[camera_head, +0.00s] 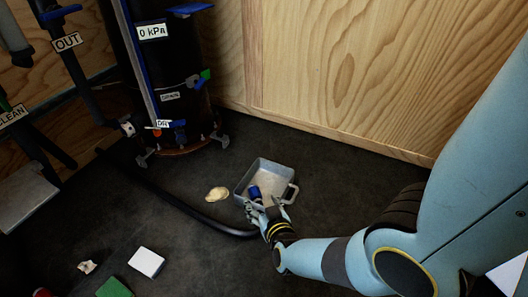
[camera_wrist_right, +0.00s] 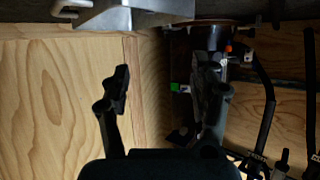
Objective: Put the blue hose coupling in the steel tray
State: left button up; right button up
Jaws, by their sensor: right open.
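The steel tray (camera_head: 289,176) is a shallow grey box with a handle, sitting on the dark floor near the wooden wall. Its metal edge also shows at the top of the right wrist view (camera_wrist_right: 150,8). The blue hose coupling (camera_head: 254,191) appears within the tray's outline, at its near left side, just beyond my right gripper. Its lower part is partly hidden, and I cannot tell whether it rests on the tray floor. My right gripper (camera_head: 265,207) is open at the tray's near edge. In the right wrist view its fingers (camera_wrist_right: 167,82) are apart with nothing between them. My left gripper is not in view.
A black filter vessel (camera_head: 165,65) on feet stands behind left. A black hose (camera_head: 185,207) runs along the floor to near the tray. A beige lump (camera_head: 217,194), white block (camera_head: 146,262), green block (camera_head: 114,288) and crumpled scrap (camera_head: 87,267) lie left of my arm.

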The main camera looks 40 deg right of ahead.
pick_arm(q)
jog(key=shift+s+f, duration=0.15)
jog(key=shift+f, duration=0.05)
pick_arm(e)
jog(key=s+a+r+n+t+y, duration=0.1)
jog(key=s+r, duration=0.4)
jog(key=r, duration=0.6)
jog(key=s+a+r+n+t+y, duration=0.2)
jog(key=s+a+r+n+y, duration=0.1)
jog(key=r, duration=0.8)
jog(key=s+a+r+n+t+y, duration=0.1)
jog(key=s+r, duration=0.5)
jog(key=r, duration=0.6)
jog(key=shift+s+a+n+t+y, duration=0.4)
jog(key=shift+a+n+y, duration=0.35)
jog(key=shift+a, duration=0.45)
